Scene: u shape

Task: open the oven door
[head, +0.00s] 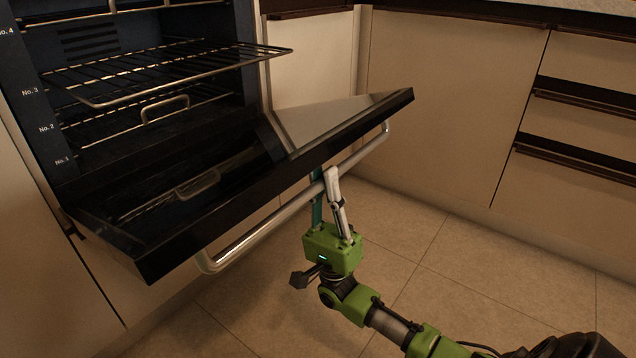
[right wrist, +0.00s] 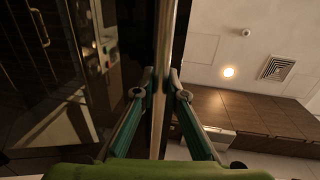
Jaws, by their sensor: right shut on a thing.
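The oven door (head: 250,165) is black and glossy and hangs well open, tilted down and out from the oven (head: 110,100). Its silver bar handle (head: 265,228) runs along the outer side near the door's free edge. My right gripper (head: 324,180) is shut on the handle from below, right of the bar's middle. In the right wrist view, the handle (right wrist: 165,70) runs between the two green fingers (right wrist: 160,95). The fingertips are partly hidden by the door edge in the head view. My left gripper is in neither view.
Wire racks (head: 170,72) sit inside the oven, one sticking out over the door. Cabinets (head: 445,100) with dark-handled drawers (head: 585,110) stand at the right. The tiled floor (head: 440,260) before the oven is clear around my right arm.

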